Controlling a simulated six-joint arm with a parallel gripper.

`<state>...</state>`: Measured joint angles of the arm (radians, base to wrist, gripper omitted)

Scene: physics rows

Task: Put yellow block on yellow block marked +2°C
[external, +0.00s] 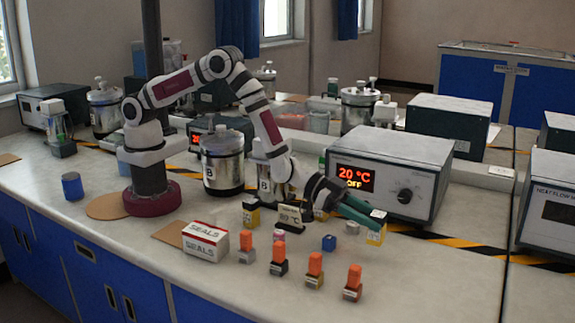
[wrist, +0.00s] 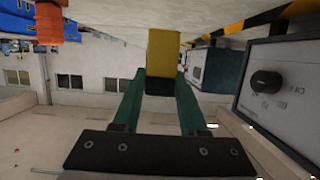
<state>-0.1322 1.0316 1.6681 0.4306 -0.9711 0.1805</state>
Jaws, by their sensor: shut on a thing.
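My gripper (external: 368,214) has long green fingers and is shut on a yellow block (external: 376,236). The block is held in the air in front of the display box. In the wrist view the yellow block (wrist: 163,50) sits between the fingertips (wrist: 160,84), with a dark part at its lower end. Another block with yellow on it (external: 251,216) stands on the bench left of the gripper, with a dark part and a pale label. A little yellow (external: 320,214) also shows beside my wrist, partly hidden. I cannot read a +2°C mark on either.
A box showing 20 °C OFF (external: 390,172) stands close behind the gripper. Several orange-topped blocks (external: 315,264) stand at the front. A blue cube (external: 329,243), a dark labelled block (external: 290,217) and a SEALS box (external: 206,241) are nearby. The bench at front right is clear.

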